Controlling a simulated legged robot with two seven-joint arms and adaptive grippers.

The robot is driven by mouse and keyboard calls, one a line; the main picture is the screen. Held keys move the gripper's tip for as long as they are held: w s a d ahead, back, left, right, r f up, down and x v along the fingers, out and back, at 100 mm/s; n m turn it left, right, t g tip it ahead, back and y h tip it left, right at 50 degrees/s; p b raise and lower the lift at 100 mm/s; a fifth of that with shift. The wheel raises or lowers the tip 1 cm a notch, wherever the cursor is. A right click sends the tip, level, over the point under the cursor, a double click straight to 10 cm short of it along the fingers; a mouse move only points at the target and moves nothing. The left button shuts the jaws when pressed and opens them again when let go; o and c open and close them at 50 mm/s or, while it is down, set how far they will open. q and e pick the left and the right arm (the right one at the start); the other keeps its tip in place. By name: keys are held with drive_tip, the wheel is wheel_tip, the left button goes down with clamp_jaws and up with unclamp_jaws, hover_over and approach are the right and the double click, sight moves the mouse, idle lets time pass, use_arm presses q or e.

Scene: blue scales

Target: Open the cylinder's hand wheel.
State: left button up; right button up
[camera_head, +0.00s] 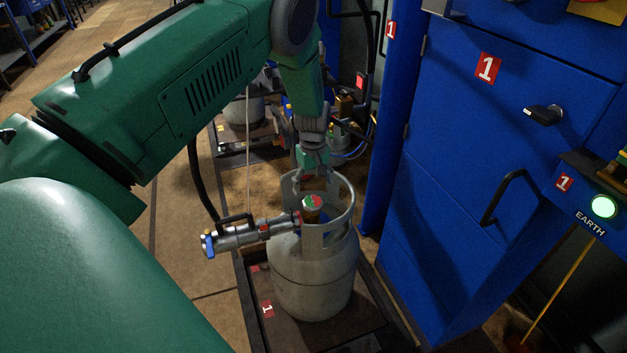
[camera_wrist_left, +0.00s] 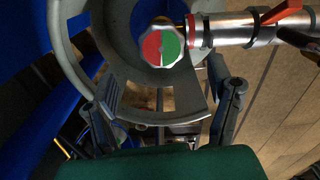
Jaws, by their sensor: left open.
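The grey gas cylinder (camera_head: 312,275) stands upright on a dark tray on the floor. Its hand wheel (camera_head: 313,202), half red and half green, sits inside the cylinder's open collar ring. It also shows in the left wrist view as a lobed red and green hand wheel (camera_wrist_left: 160,46). My left gripper (camera_head: 313,168) points down at the collar, close behind the wheel in the head view. My right gripper is not in view.
A silver coupling (camera_head: 235,235) with a blue-tipped lever and black hose joins the cylinder valve on the left. The dark tray (camera_head: 247,290) surrounds the base. A blue cabinet (camera_head: 460,150) stands close on the right. Another cylinder (camera_head: 243,110) stands behind. Floor at left is open.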

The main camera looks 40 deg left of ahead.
sight(313, 200)
use_arm(q)
wheel_tip(313, 200, up, 6)
drive_tip(key=shift+f, duration=0.25)
idle(0.5)
